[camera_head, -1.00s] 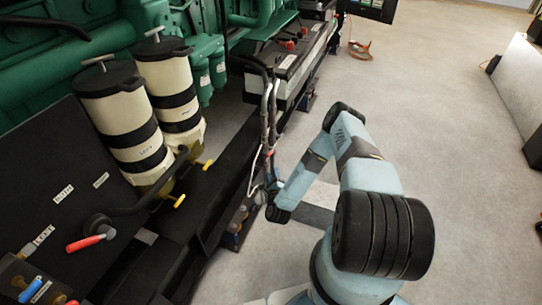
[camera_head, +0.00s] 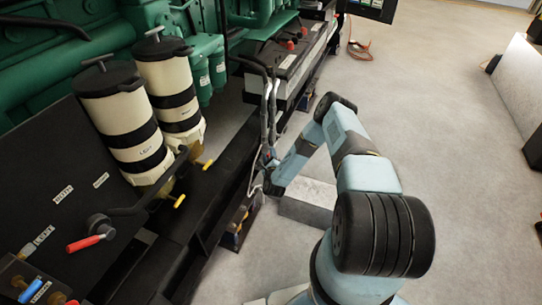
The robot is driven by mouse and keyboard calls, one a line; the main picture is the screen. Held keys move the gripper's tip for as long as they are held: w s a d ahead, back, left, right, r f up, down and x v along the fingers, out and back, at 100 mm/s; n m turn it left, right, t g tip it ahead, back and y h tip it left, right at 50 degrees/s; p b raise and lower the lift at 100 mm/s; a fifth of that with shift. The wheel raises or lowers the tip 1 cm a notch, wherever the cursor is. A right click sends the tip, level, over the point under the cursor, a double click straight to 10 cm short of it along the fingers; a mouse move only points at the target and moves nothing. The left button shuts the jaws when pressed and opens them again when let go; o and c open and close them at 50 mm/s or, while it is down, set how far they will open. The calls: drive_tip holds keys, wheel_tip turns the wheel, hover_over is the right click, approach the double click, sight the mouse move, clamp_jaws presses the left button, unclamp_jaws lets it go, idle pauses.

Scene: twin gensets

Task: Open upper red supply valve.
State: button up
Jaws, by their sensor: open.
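A valve with a red lever handle (camera_head: 86,243) sits on the sloping black panel at lower left. Its handle lies roughly level, pointing left, and a black pipe joins its body to the filter side. A second red part (camera_head: 72,302) shows at the bottom edge, cut off by the frame. I cannot tell from the labels which is the upper supply valve. My gripper (camera_head: 267,160) is at the far end of my arm, beside the black rail and hanging cables, well right of the red lever. It is small and dark, its fingers hard to make out, and it appears open and empty.
Two cream canisters (camera_head: 118,115) with black bands and T-handles stand left of centre. Yellow levers (camera_head: 180,201) sit below them. A blue lever (camera_head: 31,290) is at bottom left. The green engine (camera_head: 50,60) fills the back left.

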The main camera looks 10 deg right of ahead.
clamp_jaws()
idle(0.4)
